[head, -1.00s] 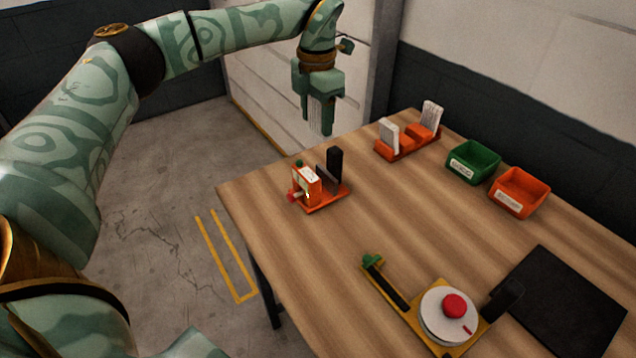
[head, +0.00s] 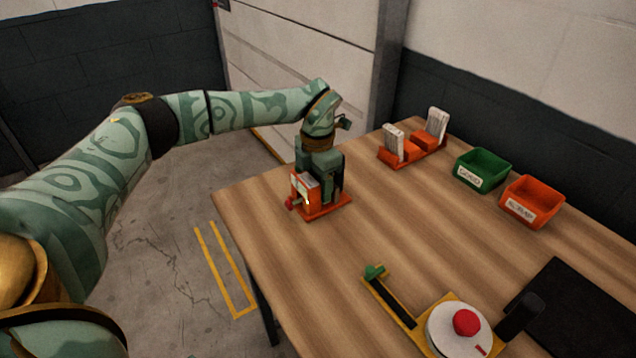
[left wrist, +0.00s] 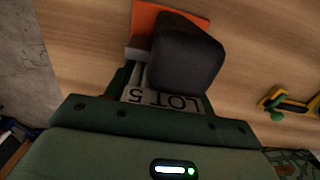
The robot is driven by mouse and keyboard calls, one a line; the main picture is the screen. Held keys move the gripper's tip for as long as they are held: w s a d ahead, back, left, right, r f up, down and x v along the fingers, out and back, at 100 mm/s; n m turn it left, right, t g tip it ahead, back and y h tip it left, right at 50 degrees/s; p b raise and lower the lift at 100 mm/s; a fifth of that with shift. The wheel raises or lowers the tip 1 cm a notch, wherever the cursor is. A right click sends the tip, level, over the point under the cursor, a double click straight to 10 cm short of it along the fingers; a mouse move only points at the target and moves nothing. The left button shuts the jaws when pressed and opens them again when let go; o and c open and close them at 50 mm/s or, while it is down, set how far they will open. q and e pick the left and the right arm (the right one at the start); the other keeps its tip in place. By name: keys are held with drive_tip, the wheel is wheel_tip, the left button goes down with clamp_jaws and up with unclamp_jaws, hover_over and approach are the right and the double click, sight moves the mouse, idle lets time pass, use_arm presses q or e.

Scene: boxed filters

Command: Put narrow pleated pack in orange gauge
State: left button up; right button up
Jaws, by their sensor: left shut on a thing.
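My right gripper is out of view.
A yellow fixture (head: 390,301) with a white disc and red knob is in front, beside a black mat (head: 582,309). The middle table is clear.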

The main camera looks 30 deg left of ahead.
use_arm(q)
drive_tip(key=o, duration=1)
drive_tip(key=shift+f, duration=0.1)
drive_tip(key=shift+o, duration=0.2)
wheel_tip(320, 180, up, 12)
drive_tip(key=p, duration=0.3)
drive_tip(key=shift+r, duration=0.2)
